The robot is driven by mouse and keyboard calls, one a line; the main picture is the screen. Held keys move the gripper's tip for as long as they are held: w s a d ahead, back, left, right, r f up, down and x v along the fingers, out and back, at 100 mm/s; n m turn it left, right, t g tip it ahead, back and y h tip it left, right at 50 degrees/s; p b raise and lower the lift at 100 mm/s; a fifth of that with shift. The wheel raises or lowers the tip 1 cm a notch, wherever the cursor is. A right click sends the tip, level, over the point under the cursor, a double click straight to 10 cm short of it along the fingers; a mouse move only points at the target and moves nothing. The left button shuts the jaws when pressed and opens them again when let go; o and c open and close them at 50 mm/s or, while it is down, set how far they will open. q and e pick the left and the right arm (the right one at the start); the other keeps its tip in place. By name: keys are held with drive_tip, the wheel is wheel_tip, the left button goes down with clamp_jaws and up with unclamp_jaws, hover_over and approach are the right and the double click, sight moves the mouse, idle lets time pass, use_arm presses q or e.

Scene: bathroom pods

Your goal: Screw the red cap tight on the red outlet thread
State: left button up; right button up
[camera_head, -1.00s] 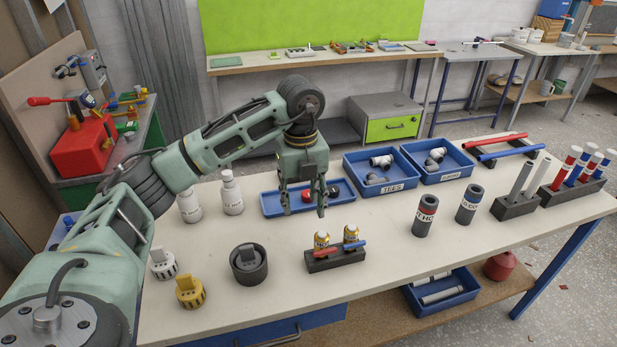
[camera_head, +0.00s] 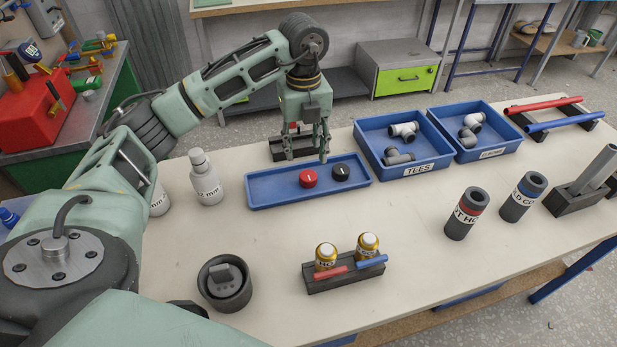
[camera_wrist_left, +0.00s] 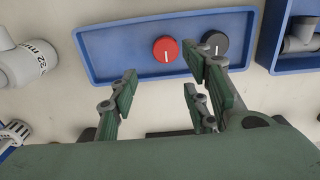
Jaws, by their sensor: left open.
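The red cap (camera_head: 308,178) lies in the shallow blue tray (camera_head: 262,201), left of a black cap (camera_head: 341,173). My left gripper (camera_head: 307,157) is open and empty. It points down over the back part of the tray, apart from the cap. In the left wrist view the red cap (camera_wrist_left: 165,49) shows beyond the gap between the open fingers (camera_wrist_left: 165,88). Two brass fittings stand in a dark block (camera_head: 340,283); the left one (camera_head: 326,256) has a red lever, the right one a blue lever. I cannot tell whether a red outlet thread is there. My right gripper is not in view.
Blue bins of tees (camera_head: 405,172) and elbows (camera_head: 488,154) stand right of the tray. A dark round socket (camera_head: 225,285), a white bottle (camera_head: 206,180) and two dark labelled cylinders (camera_head: 466,214) stand on the bench. The bench between tray and brass fittings is clear.

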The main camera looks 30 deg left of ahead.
sight(305, 176)
use_arm(q)
drive_tip(key=shift+w+a+f, duration=0.1)
drive_tip(key=shift+w+f, duration=0.05)
drive_tip(key=shift+f, duration=0.45)
drive_tip(key=shift+w+a+f, duration=0.1)
drive_tip(key=shift+w+f, duration=0.1)
drive_tip(key=shift+f, duration=0.1)
drive_tip(key=shift+w+a+f, duration=0.1)
drive_tip(key=shift+f, duration=1.15)
drive_tip(key=f, duration=0.2)
drive_tip(key=f+p, duration=0.1)
drive_tip(key=f, duration=0.1)
drive_tip(key=shift+s+f, duration=0.2)
drive_tip(key=shift+f, duration=0.2)
drive_tip(key=shift+d, duration=0.2)
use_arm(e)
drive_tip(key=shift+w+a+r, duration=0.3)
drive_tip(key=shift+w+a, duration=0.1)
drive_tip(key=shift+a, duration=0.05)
use_arm(q)
drive_tip(key=c, duration=0.9)
drive_tip(key=shift+c, duration=0.2)
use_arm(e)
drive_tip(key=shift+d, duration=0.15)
